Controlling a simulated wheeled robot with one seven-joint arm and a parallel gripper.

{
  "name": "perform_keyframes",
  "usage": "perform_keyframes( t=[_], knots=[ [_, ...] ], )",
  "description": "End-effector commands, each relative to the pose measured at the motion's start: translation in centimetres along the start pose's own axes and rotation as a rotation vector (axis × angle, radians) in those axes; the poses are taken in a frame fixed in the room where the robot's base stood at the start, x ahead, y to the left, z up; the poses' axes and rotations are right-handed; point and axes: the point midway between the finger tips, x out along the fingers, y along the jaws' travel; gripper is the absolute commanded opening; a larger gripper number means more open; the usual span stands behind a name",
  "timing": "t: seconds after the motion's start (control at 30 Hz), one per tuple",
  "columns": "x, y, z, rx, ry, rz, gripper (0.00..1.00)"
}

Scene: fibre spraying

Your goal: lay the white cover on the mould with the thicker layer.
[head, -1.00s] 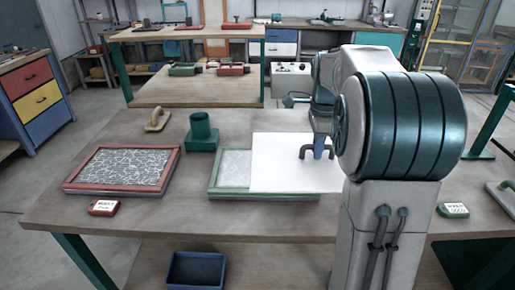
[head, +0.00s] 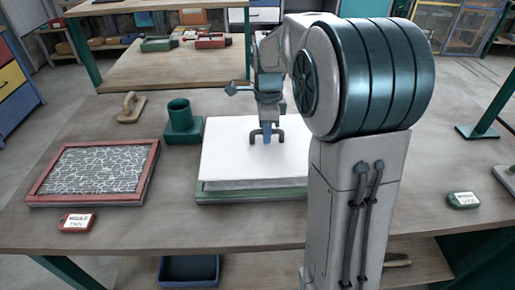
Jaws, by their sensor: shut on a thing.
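The white cover (head: 235,155) is a flat sheet with a dark handle (head: 281,137) on top. My gripper (head: 267,137) is shut on that handle, pointing down from above. The cover lies over the green-framed mould (head: 240,197), hiding its inside. The green front rim shows below the cover. I cannot tell whether the cover touches the rim or hovers just above it. The red-framed mould (head: 150,170) stands uncovered to the left, with a sparse web of white fibres over a grey bed. A small red label block (head: 77,222) stands in front of it.
A green cup-like holder (head: 182,125) stands close behind the covered mould's left corner. A tan-handled tool (head: 130,107) lies at the back left. A green label block (head: 463,200) is at the right. A blue bin (head: 189,270) is below the table.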

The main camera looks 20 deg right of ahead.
Motion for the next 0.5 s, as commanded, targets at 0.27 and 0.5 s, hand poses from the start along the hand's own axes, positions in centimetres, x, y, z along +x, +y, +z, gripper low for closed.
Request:
perform_keyframes(
  t=[0.27, 0.5],
  knots=[
    [1.8, 0.8, 2.5, 0.004, 0.001, 0.000, 0.00],
    [5.0, 0.8, 2.5, 0.005, 0.002, 0.002, 0.00]
  ],
)
